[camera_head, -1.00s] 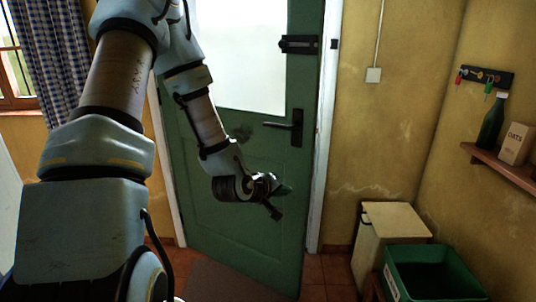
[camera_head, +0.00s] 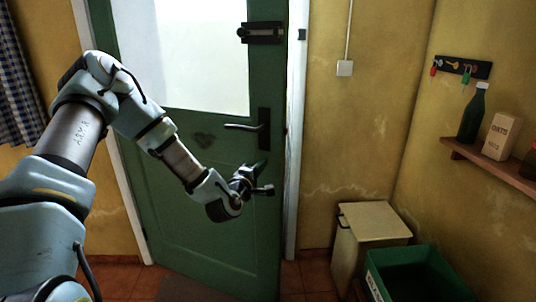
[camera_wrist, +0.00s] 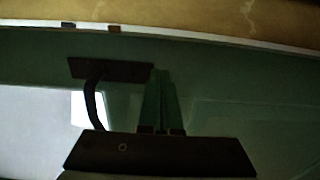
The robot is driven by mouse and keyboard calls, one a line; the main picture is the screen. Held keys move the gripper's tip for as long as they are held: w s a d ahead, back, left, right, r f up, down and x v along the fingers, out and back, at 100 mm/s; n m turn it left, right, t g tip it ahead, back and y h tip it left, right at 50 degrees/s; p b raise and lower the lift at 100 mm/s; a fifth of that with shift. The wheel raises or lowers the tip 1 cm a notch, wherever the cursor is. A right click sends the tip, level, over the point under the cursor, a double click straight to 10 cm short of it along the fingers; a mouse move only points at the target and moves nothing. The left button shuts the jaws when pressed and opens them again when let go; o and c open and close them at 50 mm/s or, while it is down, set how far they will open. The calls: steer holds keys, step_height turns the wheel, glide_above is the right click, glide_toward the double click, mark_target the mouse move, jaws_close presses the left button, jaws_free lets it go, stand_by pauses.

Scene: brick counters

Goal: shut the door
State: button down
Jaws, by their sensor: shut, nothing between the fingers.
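The green door (camera_head: 200,225) with a pale glass pane stands ajar. Its lower free corner juts into the room, ahead of the white jamb (camera_head: 294,200). A black lever handle (camera_head: 263,130) sits near its right edge, with a dark bolt lock (camera_head: 262,33) above. My gripper (camera_head: 264,180) is shut and empty, in front of the door just below the handle. In the wrist view the closed fingers (camera_wrist: 161,78) point towards the door edge, right of the handle (camera_wrist: 95,100). I cannot tell whether they touch the door.
A pale lidded bin (camera_head: 372,222) and a green crate (camera_head: 420,275) stand on the floor right of the doorway. A wall shelf (camera_head: 500,168) holds a bottle and a box, below a key rack (camera_head: 462,67).

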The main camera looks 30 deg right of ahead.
mark_target(272, 154)
steer(key=p+x, duration=0.1)
steer(key=x, duration=0.3)
steer(key=shift+d+r, duration=0.1)
steer(key=shift+w+d+p, duration=0.3)
steer(key=shift+w+d, duration=0.05)
steer(key=shift+d, duration=0.05)
